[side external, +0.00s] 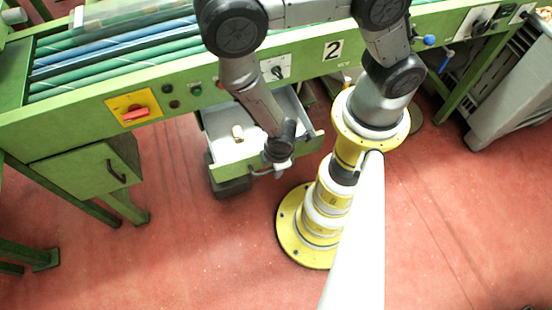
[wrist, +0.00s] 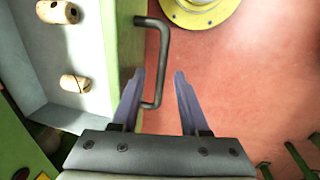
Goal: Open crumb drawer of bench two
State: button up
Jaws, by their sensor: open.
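The drawer (side external: 310,141) under the panel marked "2" (side external: 333,50) stands pulled out, its pale inside showing. Its green front (wrist: 127,45) carries a dark bar handle (wrist: 163,50). My gripper (side external: 280,163) is at the drawer front, by the handle. In the wrist view my gripper (wrist: 160,74) is open, with one finger on each side of the handle bar. The left finger is on the drawer side and the right finger is over the floor side. Cork stoppers (wrist: 75,83) lie in the drawer; one also shows in the side view (side external: 237,132).
A closed green cabinet (side external: 85,165) with a dark handle is at the left. A red switch on a yellow plate (side external: 133,107) is on the bench front. A yellow round base (side external: 300,240) stands right of the drawer. The red floor (side external: 180,250) in front is clear.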

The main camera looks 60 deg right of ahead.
notch_tip(320, 180, up, 13)
jog(key=s+a, duration=0.1)
jog(key=shift+s+a, duration=0.4)
jog(key=shift+r, duration=0.1)
dwell(0.4)
jog(key=w+r+m+t+y, duration=0.3)
jog(key=w+r, duration=0.8)
jog(key=r, duration=0.1)
jog(key=w+d+r+m+t+y, duration=0.1)
jog(key=d+r+m+t+y, duration=0.15)
jog(key=r, duration=0.85)
jog(key=s+d+r+t+h, duration=0.1)
jog(key=s+d+r, duration=0.3)
jog(key=d+r, duration=0.25)
jog(key=s+d+f+m+g+h, duration=0.1)
jog(key=s+d+m+g+h, duration=0.1)
jog(key=s, duration=0.6)
jog(key=shift+d+f+m+h, duration=0.15)
jog(key=shift+d+m+h, duration=0.3)
jog(key=shift+d+m, duration=0.5)
